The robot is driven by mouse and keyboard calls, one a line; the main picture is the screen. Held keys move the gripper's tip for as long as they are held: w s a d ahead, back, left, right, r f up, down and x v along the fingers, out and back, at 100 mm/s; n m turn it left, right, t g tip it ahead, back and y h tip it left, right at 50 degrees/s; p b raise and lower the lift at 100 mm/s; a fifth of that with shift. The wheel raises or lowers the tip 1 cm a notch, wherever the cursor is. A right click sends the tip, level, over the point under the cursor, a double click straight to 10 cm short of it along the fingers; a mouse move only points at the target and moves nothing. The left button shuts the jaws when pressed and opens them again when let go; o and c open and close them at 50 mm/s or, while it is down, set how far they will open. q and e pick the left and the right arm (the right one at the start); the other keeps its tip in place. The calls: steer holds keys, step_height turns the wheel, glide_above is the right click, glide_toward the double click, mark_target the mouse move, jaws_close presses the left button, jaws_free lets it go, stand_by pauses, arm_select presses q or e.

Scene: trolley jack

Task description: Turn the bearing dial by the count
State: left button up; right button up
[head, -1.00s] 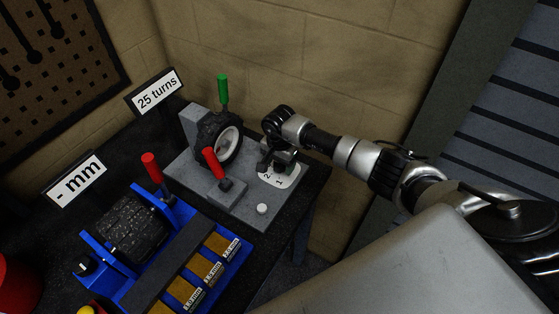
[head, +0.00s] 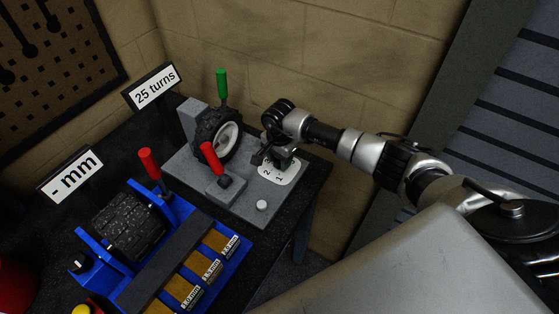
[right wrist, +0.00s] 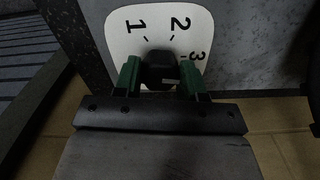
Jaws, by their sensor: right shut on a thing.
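The bearing dial is a black knob (right wrist: 160,68) on a white plate (right wrist: 117,45) with the numbers 1, 2 and 3. The plate (head: 283,178) also shows in the head view, at the right end of the grey base. My right gripper (right wrist: 162,78) has its green fingers on either side of the knob and is shut on it; in the head view my right gripper (head: 284,160) partly covers the dial. The knob's pointer mark is not clear. A sign reading "25 turns" (head: 155,88) stands behind. My left gripper is not in view.
The grey base (head: 240,208) also carries a wheel (head: 226,137) with a green handle (head: 222,83), a red lever (head: 211,158) and a white button (head: 262,206). A blue fixture (head: 115,270) and a "- mm" sign (head: 70,178) are at left.

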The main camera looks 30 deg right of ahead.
steer(key=m+b, duration=0.3)
steer(key=m, duration=0.1)
steer(key=shift+f, duration=0.1)
steer(key=m+b, duration=0.3)
steer(key=m, duration=0.3)
steer(key=shift+m+b, duration=0.3)
steer(key=shift+m, duration=0.1)
steer(key=m+b, duration=0.2)
steer(key=m, duration=0.6)
steer(key=shift+r+m+b, duration=0.2)
steer(key=shift+m+b, duration=0.2)
steer(key=shift+m, duration=1.2)
steer(key=shift+w+m, duration=0.1)
steer(key=shift+m, duration=0.2)
steer(key=o, duration=0.9)
steer(key=shift+b, duration=0.3)
